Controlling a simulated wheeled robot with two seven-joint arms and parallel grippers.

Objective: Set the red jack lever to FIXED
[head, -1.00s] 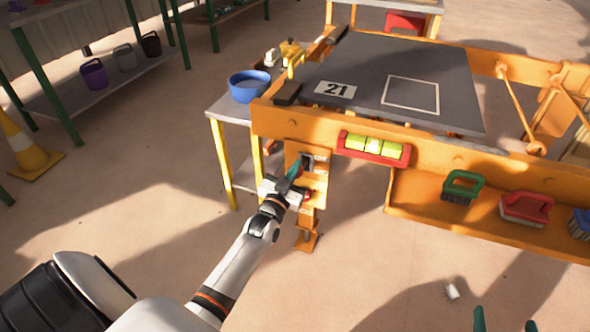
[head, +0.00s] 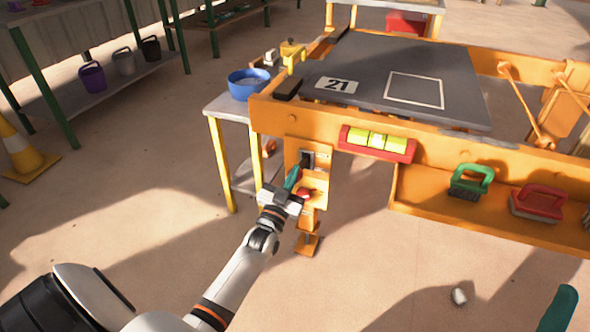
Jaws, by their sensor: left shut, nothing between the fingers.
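The red jack lever (head: 305,194) shows as a small red knob on the orange jack bracket (head: 322,182) at the table's front left leg. My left gripper (head: 293,177) is shut and empty, its green fingertips just left of the bracket and slightly above the red knob. The gripper body partly covers the lever, so I cannot tell its setting or whether the gripper touches it. A dark grey slot part (head: 308,159) sits above the knob; its markings are too small to read. A green finger of my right gripper (head: 560,308) shows at the bottom right corner.
The orange table with a grey top (head: 375,60) stands ahead. A red holder with yellow-green vials (head: 377,143) is on its front rail. Brushes (head: 470,182) sit in the tray at right. A blue bowl (head: 249,85) is on the side table. The floor left of the bracket is clear.

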